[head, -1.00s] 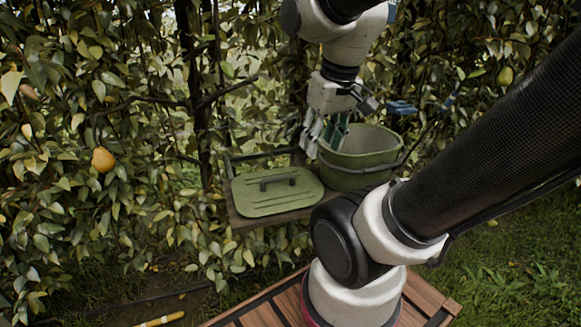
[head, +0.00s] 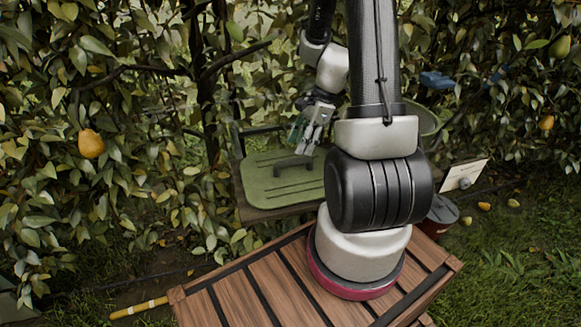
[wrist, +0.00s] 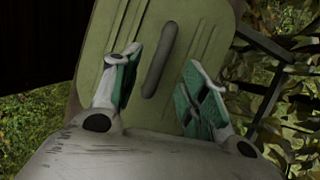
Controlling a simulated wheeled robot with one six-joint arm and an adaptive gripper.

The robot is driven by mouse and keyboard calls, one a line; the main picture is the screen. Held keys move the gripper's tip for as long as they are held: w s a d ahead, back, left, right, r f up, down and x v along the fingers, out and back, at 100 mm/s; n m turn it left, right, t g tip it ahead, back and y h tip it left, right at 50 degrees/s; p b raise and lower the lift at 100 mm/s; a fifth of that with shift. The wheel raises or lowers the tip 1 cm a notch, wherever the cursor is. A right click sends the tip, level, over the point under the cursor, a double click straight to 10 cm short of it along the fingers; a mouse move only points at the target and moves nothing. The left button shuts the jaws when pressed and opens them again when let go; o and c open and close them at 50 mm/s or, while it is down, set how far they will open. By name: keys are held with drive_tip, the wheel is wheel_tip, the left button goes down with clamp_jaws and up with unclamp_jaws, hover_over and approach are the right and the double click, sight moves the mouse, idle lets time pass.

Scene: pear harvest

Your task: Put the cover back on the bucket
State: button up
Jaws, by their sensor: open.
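The green cover (head: 270,184) lies flat on a wooden shelf (head: 246,213), with its dark bar handle (head: 293,168) on top. The green bucket (head: 428,122) is mostly hidden behind my arm in the head view; only part of its right side shows. My gripper (head: 307,138) is open and empty above the cover, near the handle. In the wrist view, the cover (wrist: 208,20) fills the middle and the handle (wrist: 159,60) lies between and beyond the fingers of my gripper (wrist: 160,90), apart from them.
A dark rail stands behind the shelf, close to leafy branches. A yellow pear (head: 91,144) hangs at left. A white sign (head: 464,175) and a dark pot (head: 440,214) stand at right. A yellow-handled tool (head: 139,308) lies on the ground.

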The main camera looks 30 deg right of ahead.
sight(292, 162)
drive_tip(key=shift+f+m, duration=0.15)
drive_tip(key=shift+m, duration=0.45)
drive_tip(key=x, duration=0.7)
drive_tip(key=shift+w+a+f, duration=0.1)
drive_tip(key=shift+f, duration=0.2)
drive_tip(key=shift+c, duration=0.2)
clamp_jaws()
